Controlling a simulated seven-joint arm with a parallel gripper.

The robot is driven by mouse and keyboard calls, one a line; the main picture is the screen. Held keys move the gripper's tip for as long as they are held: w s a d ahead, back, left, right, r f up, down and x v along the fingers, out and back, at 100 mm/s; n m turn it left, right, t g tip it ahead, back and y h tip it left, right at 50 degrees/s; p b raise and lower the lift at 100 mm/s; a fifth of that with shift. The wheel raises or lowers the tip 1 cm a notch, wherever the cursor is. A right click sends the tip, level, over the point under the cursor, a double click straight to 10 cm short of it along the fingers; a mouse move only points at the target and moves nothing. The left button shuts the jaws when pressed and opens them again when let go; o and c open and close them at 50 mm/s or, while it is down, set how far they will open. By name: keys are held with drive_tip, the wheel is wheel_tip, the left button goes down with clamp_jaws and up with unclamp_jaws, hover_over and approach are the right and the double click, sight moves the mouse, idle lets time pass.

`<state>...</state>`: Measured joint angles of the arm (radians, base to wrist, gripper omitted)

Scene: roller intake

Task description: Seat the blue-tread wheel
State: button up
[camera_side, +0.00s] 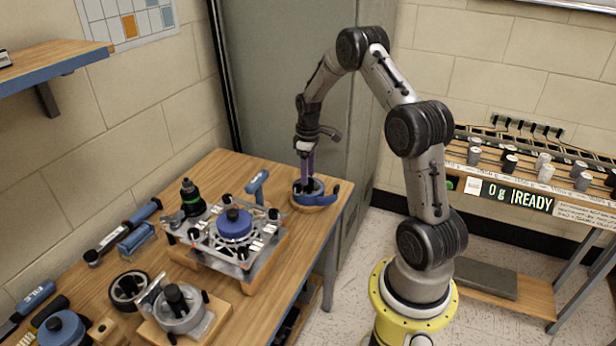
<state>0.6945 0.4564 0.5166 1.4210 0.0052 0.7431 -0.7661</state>
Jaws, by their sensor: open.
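My gripper (308,184) points straight down at the far right corner of the bench, its fingers low over a dark blue part (327,194) on a round wooden base (316,207). The gripper is open; the fingertips partly hide this part, and I cannot tell whether they touch it. A blue round wheel-like piece (235,226) sits in the middle of a metal plate fixture (200,243) on the bench. Another blue round piece (60,329) lies at the near left. Which of these is the blue-tread wheel is too small to tell.
Around the fixture stand a black-and-green bottle (190,197), a blue-handled tool (257,186), a black ring (128,290) and a grey round part on a wooden block (180,312). A grey cabinet (285,90) rises behind. A roller rack (535,165) reading "0 g READY" stands at right.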

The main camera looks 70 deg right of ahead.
drive_tip(key=shift+r, duration=0.35)
drive_tip(key=o, duration=0.6)
drive_tip(key=shift+c, duration=0.2)
